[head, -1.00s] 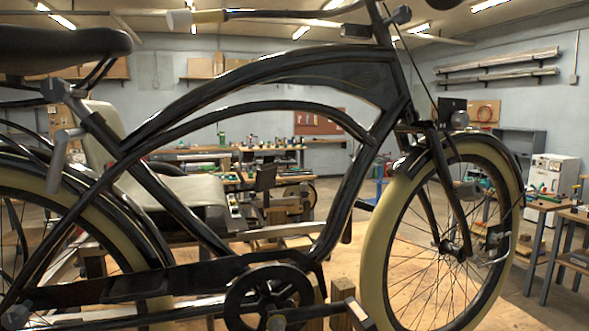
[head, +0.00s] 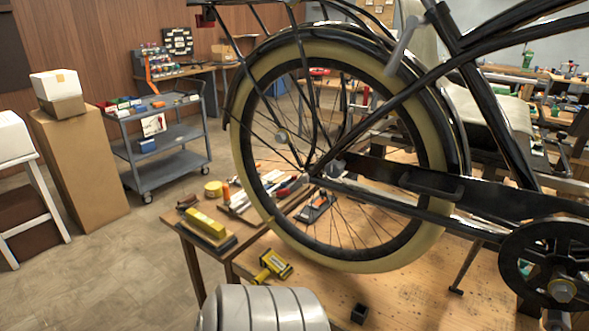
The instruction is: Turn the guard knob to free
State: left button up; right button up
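The black chain guard (head: 400,183) runs from the rear hub toward the black chainring (head: 555,262) at the lower right. A small grey knob-like part (head: 337,167) sits near the guard's rear end by the hub. A grey hex-headed part (head: 562,291) sits at the middle of the chainring. I cannot tell which of these, if either, is the guard knob, nor read any setting. Neither of my grippers shows in the head view.
The rear wheel (head: 436,235) stands over a wooden bench top (head: 400,300). A yellow-black tool (head: 272,265) and a small black block (head: 359,314) lie on it. A side table (head: 215,250) holds tools. A grey cart (head: 165,160) and cardboard box (head: 80,165) stand left.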

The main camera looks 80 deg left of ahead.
aim_at(334, 169)
jog(key=u, duration=1.8)
